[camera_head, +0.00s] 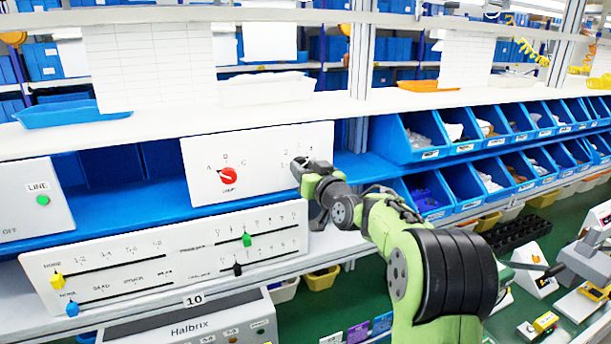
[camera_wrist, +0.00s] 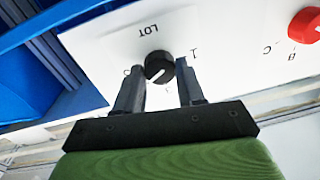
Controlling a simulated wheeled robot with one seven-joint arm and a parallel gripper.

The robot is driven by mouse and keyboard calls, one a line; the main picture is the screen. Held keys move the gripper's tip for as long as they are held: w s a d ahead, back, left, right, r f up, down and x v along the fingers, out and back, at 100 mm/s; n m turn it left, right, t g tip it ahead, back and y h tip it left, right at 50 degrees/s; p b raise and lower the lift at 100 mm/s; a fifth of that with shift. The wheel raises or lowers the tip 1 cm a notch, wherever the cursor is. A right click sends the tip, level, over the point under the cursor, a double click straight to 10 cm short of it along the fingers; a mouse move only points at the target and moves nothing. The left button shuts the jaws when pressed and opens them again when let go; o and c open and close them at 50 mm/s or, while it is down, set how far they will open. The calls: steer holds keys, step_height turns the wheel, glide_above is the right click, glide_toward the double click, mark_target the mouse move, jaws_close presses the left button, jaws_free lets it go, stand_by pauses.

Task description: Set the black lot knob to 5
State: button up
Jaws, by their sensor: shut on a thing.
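The black lot knob (camera_wrist: 158,65) sits on a white panel under an upside-down "LOT" label in the wrist view. A pale line shows on its face, slanting toward the lower left of that view. My gripper (camera_head: 300,168) is at the right part of this panel in the head view and hides the knob there. In the wrist view its two fingers stand on either side of the knob, shut on it. A mark like "1" shows right of the knob; the other scale numbers are partly hidden by the fingers, and 5 cannot be made out.
A red knob (camera_head: 229,175) with letters A, B, C is on the same white panel (camera_head: 262,178), to the left. Below is a slider panel (camera_head: 150,262) with yellow, blue, green and black sliders. Blue bins (camera_head: 420,140) with parts stand to the right.

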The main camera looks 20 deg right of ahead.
steer(key=m+b, duration=0.2)
steer(key=m, duration=0.3)
steer(key=shift+m, duration=0.3)
stand_by(0.4)
steer(key=o, duration=1)
steer(key=shift+o, duration=0.2)
steer(key=shift+s, duration=0.1)
steer(key=s+b, duration=0.5)
steer(key=s, duration=1)
steer(key=shift+s+d+f, duration=0.25)
steer(key=shift+s+f, duration=0.05)
steer(key=shift+f, duration=0.05)
